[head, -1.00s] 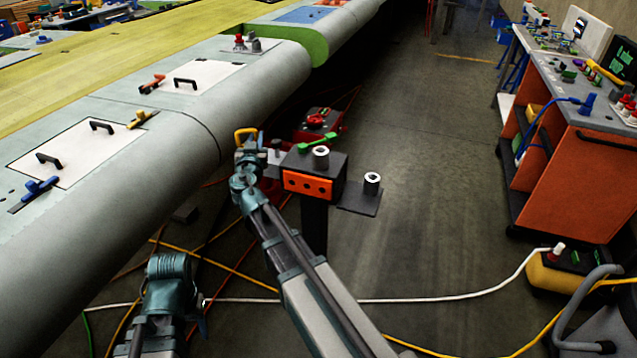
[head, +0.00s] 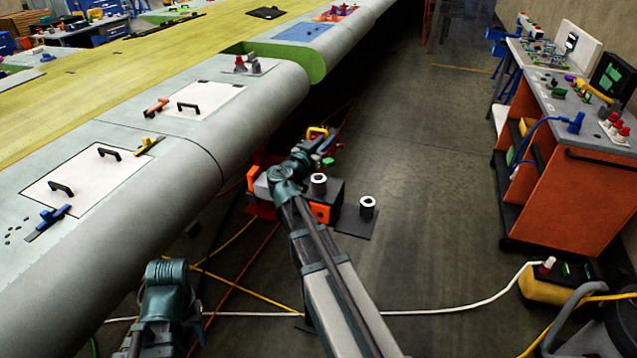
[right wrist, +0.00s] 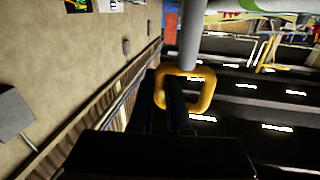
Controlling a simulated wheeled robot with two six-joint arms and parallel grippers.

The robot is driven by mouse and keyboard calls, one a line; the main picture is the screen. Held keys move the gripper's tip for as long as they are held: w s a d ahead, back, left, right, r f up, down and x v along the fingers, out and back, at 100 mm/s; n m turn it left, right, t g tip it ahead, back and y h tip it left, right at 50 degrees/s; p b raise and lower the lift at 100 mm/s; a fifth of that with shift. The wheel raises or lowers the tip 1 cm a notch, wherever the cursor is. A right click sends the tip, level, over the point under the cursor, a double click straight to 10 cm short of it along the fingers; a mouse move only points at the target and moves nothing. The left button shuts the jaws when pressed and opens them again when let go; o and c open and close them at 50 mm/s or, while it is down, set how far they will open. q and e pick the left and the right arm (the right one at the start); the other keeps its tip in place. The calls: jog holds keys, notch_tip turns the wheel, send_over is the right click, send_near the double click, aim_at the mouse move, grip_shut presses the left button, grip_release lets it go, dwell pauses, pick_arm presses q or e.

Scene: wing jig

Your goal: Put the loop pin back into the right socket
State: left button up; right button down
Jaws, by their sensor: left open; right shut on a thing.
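The loop pin has a yellow square loop (right wrist: 186,90) and a grey shank, which runs out of the top of the right wrist view. My right gripper (right wrist: 178,105) is shut on the loop, its dark fingers at the loop's opening. In the head view, the yellow loop (head: 316,131) shows beyond my right wrist, past the black stand block. A white-rimmed socket (head: 367,202) stands on the stand's right side plate. Another white-rimmed socket (head: 319,181) is on the block. My left arm (head: 165,290) is low at left, its gripper open and mostly hidden.
The grey wing edge (head: 200,165) runs along the left. An orange cart (head: 560,180) with tools stands at right. A yellow box (head: 545,284) and cables lie on the floor. The floor right of the stand is clear.

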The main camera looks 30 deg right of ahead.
jog(key=shift+d+f+b, duration=0.1)
jog(key=shift+f+b, duration=3.05)
jog(key=shift+b, duration=0.1)
jog(key=shift+f, duration=0.1)
notch_tip(320, 180, down, 4)
jog(key=b, duration=0.3)
jog(key=shift+r+b, duration=0.25)
jog(key=shift+b, duration=0.1)
jog(key=shift+f+b, duration=0.3)
jog(key=c, duration=1.3)
grip_release()
jog(key=o, duration=0.4)
